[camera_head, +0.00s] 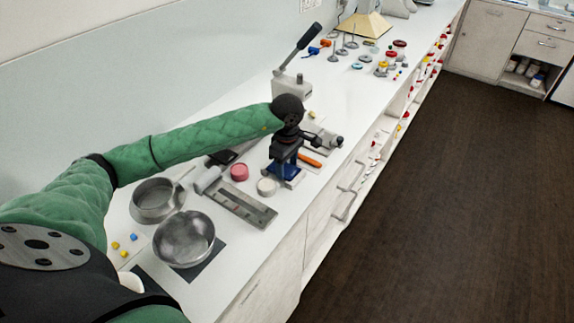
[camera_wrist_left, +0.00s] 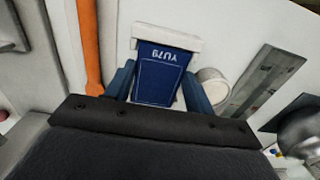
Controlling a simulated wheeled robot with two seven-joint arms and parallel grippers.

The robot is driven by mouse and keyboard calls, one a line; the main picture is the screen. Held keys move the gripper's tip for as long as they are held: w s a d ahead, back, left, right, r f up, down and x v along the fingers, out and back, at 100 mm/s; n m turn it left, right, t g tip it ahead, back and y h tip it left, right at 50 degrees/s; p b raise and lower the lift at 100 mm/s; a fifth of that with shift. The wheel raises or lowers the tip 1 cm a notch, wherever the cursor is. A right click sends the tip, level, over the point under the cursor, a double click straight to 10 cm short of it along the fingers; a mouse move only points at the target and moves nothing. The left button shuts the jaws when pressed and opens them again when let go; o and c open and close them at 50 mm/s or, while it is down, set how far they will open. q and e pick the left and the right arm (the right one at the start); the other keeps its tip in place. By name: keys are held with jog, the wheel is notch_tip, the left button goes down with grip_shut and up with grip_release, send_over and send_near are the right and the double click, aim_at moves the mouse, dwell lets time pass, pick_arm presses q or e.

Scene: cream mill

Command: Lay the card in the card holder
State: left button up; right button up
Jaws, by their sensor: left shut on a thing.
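A dark blue card (camera_wrist_left: 160,75) with light lettering "YU79" shows upside down in the left wrist view, between the two blue fingers of my left gripper (camera_wrist_left: 158,92). In the head view my left gripper (camera_head: 285,160) points down over the counter, with the blue card (camera_head: 289,173) low at its fingertips. A whitish piece (camera_wrist_left: 165,36), which looks like the card holder, lies at the card's far edge. It shows as a pale rim under the card in the head view. I cannot tell whether the card rests in it or hangs just above. My right gripper is out of view.
An orange-handled tool (camera_head: 310,159) lies close beside the gripper. A white round tub (camera_head: 267,187), a pink round piece (camera_head: 239,172) and a grey ruler-like plate (camera_head: 240,206) stand nearby. Two metal bowls (camera_head: 184,240) are nearer. The counter's front edge is close on the right.

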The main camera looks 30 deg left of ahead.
pick_arm(q)
jog(key=o, duration=1)
jog(key=shift+o, duration=0.2)
